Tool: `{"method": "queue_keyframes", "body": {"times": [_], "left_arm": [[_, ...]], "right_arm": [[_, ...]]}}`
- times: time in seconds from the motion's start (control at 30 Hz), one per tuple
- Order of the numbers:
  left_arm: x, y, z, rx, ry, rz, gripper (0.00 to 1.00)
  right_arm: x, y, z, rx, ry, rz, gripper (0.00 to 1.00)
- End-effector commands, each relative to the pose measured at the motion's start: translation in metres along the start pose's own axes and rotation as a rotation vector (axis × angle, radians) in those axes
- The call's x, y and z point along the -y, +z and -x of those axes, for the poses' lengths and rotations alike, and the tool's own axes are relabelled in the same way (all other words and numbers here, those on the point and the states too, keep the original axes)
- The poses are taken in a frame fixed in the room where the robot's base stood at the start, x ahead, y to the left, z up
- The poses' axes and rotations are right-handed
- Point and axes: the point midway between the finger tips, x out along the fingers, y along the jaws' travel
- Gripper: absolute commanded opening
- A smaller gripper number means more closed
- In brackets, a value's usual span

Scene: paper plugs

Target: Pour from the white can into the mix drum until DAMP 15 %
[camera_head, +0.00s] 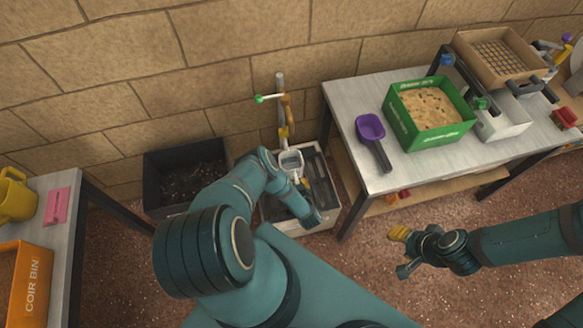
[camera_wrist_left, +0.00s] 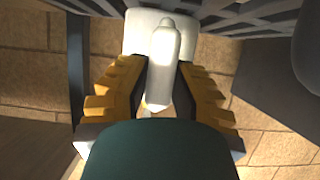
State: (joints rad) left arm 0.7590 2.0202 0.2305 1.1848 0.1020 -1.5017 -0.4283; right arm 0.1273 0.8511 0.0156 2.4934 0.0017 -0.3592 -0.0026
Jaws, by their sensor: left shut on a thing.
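In the left wrist view, the yellow-padded fingers of my left gripper (camera_wrist_left: 160,90) are closed on both sides of the pale upright handle of the white can (camera_wrist_left: 135,35). Its body shows behind the handle. In the head view the white can (camera_head: 291,160) shows its open top above a white-rimmed box on the floor by the wall. My left gripper is mostly hidden by my arm there. I cannot make out the mix drum or a DAMP reading. My right gripper (camera_head: 401,251) hangs over the floor at right, its fingers apart and empty.
A dark bin of soil (camera_head: 158,187) stands left of the white-rimmed box (camera_head: 334,196). A wall pipe with a green-handled tap (camera_head: 261,98) rises behind. The right table (camera_head: 345,100) holds a green box (camera_head: 398,118) and a purple scoop (camera_head: 370,127). An orange coir bin (camera_head: 36,283) stands left.

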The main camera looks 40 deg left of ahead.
Motion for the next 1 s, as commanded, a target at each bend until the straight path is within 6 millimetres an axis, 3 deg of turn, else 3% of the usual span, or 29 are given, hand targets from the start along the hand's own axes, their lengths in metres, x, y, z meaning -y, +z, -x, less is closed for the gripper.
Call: {"method": "queue_keyframes", "body": {"times": [0.23, 0.8, 1.0], "left_arm": [[0.000, -0.005, 0.002, 0.000, 0.000, 0.000, 0.00], [0.000, -0.044, 0.019, -0.005, -0.001, 0.000, 0.00], [0.000, -0.049, 0.019, -0.008, -0.002, 0.001, 0.00]], "right_arm": [[0.002, -0.001, 0.004, 0.000, 0.000, 0.000, 0.47], [0.015, -0.005, 0.040, 0.000, 0.000, 0.000, 0.47], [0.016, -0.005, 0.043, 0.000, 0.000, 0.000, 0.47]]}}
